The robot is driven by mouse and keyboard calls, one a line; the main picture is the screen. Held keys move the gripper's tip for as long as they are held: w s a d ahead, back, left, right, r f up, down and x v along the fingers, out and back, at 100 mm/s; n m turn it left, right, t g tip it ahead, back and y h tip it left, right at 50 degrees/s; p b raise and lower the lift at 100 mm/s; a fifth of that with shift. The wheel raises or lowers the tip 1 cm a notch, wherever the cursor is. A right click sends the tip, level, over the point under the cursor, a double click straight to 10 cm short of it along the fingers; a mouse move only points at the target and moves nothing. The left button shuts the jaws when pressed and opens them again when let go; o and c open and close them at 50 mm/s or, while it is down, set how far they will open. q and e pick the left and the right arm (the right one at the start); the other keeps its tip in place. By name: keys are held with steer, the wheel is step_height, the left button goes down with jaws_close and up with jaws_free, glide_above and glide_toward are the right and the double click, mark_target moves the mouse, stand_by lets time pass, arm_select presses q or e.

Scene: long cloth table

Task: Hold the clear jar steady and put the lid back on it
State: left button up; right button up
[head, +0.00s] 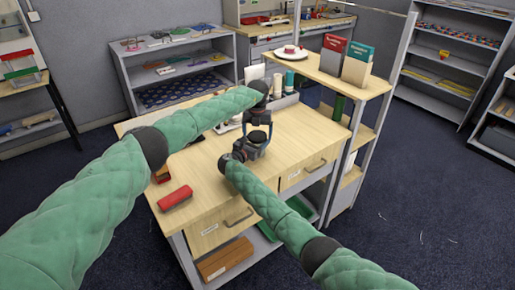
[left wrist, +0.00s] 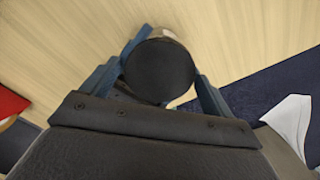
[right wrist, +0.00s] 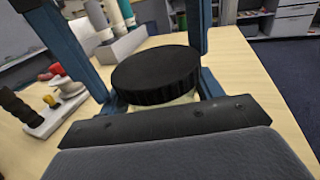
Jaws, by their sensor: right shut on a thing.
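The black lid (right wrist: 155,72) rests over the mouth of the clear jar (right wrist: 182,100), a pale strip of which shows beneath it in the right wrist view. I cannot tell whether the lid is fully seated. In the head view the lid (head: 257,137) shows as a dark disc. My right gripper (head: 250,150) is shut on the jar low on the table, which hides most of the jar. My left gripper (head: 258,116) is directly above, pointing down. In the left wrist view its fingers are open, with the lid (left wrist: 158,72) seen between them.
A red block (head: 174,198) lies at the table's (head: 205,165) front left. In the right wrist view a white tray (right wrist: 58,112) and a grey holder with cylinders (right wrist: 120,45) stand behind the jar. A wooden shelf (head: 335,78) with books rises at the right. The front tabletop is mostly clear.

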arm_select(q)
steer(key=shift+o, duration=0.7)
steer(key=shift+r, duration=2.25)
steer(key=shift+o, duration=0.3)
step_height(320, 180, up, 12)
arm_select(e)
steer(key=o, duration=2)
steer(key=shift+c, duration=0.2)
